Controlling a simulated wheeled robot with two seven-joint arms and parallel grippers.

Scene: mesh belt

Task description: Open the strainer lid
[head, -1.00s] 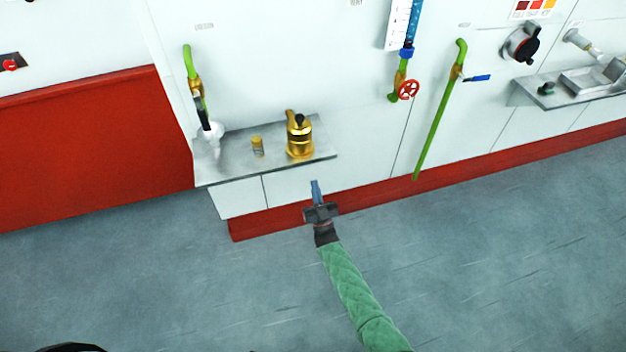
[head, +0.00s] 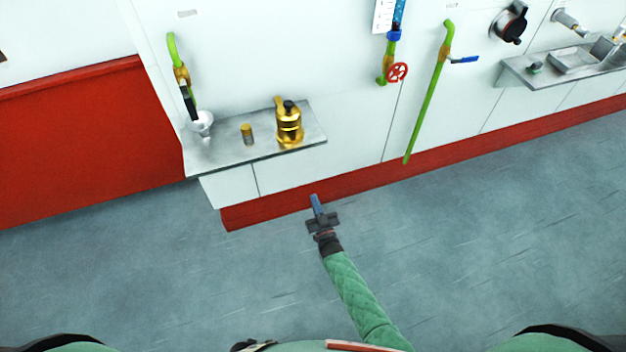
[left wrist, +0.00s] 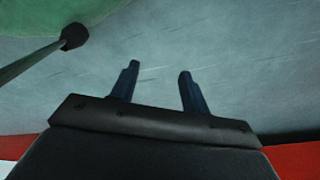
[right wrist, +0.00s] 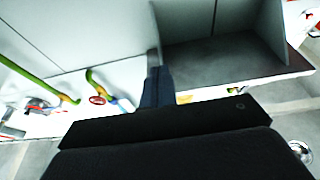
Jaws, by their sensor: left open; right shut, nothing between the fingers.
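A brass vessel with a black knob on top (head: 289,127), which looks like the strainer, stands upright on a grey metal shelf (head: 222,157) at the wall. Its lid looks shut, though details are too small to be sure. A small brass cylinder (head: 247,134) stands left of it. My right gripper (head: 315,199) is shut and empty, in front of and below the shelf, apart from the vessel. Its closed fingers also show in the right wrist view (right wrist: 156,85). My left gripper (left wrist: 159,72) is open and empty over the floor; the head view does not show it.
A green pipe with a white funnel-like cup (head: 201,122) below it is at the shelf's left end. A red handwheel (head: 397,72) and a green pipe with a blue lever (head: 464,60) are on the wall to the right. The floor in front is clear.

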